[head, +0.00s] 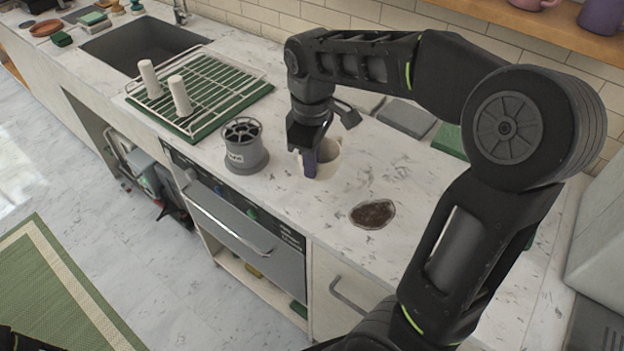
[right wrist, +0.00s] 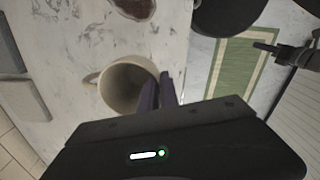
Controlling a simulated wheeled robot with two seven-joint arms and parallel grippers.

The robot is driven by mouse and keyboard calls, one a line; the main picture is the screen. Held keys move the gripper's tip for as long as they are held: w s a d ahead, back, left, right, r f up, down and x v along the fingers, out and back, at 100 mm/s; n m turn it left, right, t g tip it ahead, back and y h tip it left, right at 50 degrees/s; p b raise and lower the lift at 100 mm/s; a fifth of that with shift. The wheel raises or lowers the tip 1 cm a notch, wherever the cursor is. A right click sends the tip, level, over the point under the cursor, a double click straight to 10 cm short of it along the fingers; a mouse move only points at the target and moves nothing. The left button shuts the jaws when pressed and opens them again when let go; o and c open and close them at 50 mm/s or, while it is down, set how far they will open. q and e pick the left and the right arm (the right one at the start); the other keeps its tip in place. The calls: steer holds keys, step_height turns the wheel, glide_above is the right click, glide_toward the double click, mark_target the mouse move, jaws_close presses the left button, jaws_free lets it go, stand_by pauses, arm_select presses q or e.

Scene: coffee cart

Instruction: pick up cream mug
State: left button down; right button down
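The cream mug (head: 332,157) stands upright on the marble counter, partly hidden behind my right gripper (head: 312,163). In the right wrist view the mug (right wrist: 122,88) shows its open mouth, with its handle to the left. The purple fingers of my right gripper (right wrist: 159,92) are close together at the mug's right rim, one over the mouth side and one outside. They look shut on the mug's wall; the contact itself is partly hidden. My left gripper (right wrist: 275,47) shows small at the right of the wrist view, away from the counter; its opening is unclear.
A grey cylindrical holder (head: 242,146) stands just left of the mug. A dark round patch (head: 373,214) lies on the counter in front, right of the mug. A drying rack (head: 205,95) with two pale cylinders is farther left. Flat grey (head: 406,118) and green blocks lie behind.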

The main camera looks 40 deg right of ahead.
steer(key=shift+r, duration=1.55)
steer(key=shift+f, duration=0.1)
